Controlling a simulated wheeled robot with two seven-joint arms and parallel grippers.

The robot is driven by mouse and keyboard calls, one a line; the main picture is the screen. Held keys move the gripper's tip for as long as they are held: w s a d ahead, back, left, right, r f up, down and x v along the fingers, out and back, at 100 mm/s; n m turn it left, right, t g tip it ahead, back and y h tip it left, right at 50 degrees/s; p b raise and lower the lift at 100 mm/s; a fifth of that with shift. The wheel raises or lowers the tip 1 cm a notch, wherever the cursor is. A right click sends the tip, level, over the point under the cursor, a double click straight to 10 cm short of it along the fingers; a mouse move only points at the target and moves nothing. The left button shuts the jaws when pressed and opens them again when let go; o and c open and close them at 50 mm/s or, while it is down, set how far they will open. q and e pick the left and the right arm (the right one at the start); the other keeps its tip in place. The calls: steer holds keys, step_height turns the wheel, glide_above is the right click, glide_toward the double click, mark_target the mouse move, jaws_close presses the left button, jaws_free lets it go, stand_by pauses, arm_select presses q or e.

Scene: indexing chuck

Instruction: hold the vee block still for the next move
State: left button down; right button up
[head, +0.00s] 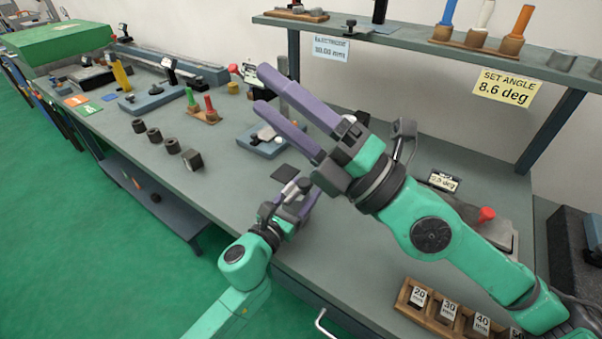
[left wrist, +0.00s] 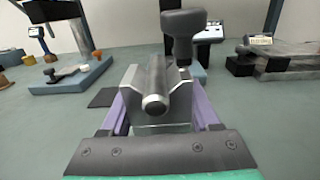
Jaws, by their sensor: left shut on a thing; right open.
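The vee block (left wrist: 182,110) is a grey metal block with a round bar (left wrist: 156,88) lying in its groove, seen in the middle of the left wrist view. My left gripper (left wrist: 160,122) is shut on the vee block, with a purple finger along each side. In the head view my left gripper (head: 300,200) is low at the bench's front edge, and the block there is partly hidden by the fingers. My right gripper (head: 285,108) is open and empty, raised above the bench, its two purple fingers apart and pointing to the upper left.
A dark square pad (head: 283,172) lies beside the left gripper. A blue-based fixture (head: 262,142) stands behind. Several dark cylinders (head: 155,135) line the bench to the left. A wooden rack of marked blocks (head: 445,308) is at the front right. A shelf (head: 400,38) spans the back.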

mark_target(302, 179)
steer(key=s+d+r+m+t+h, duration=0.1)
steer(key=d+r+m+t+h, duration=0.15)
steer(key=d+m+t, duration=0.6)
steer(key=w+a+f+m+g+h, duration=0.1)
steer(key=a+f+m+g+h, duration=0.1)
steer(key=f+m+h, duration=0.75)
steer(key=w+a+f+m+g+h, duration=0.1)
steer(key=f+m+h, duration=0.3)
steer(key=f+m, duration=1.05)
steer(key=shift+n, duration=0.85)
steer(key=x, duration=0.4)
steer(key=f+x, duration=0.1)
steer(key=x, duration=0.6)
steer(key=shift+w+a+f, duration=0.15)
steer(key=shift+w+f, duration=0.05)
steer(key=shift+w, duration=0.1)
jaws_close()
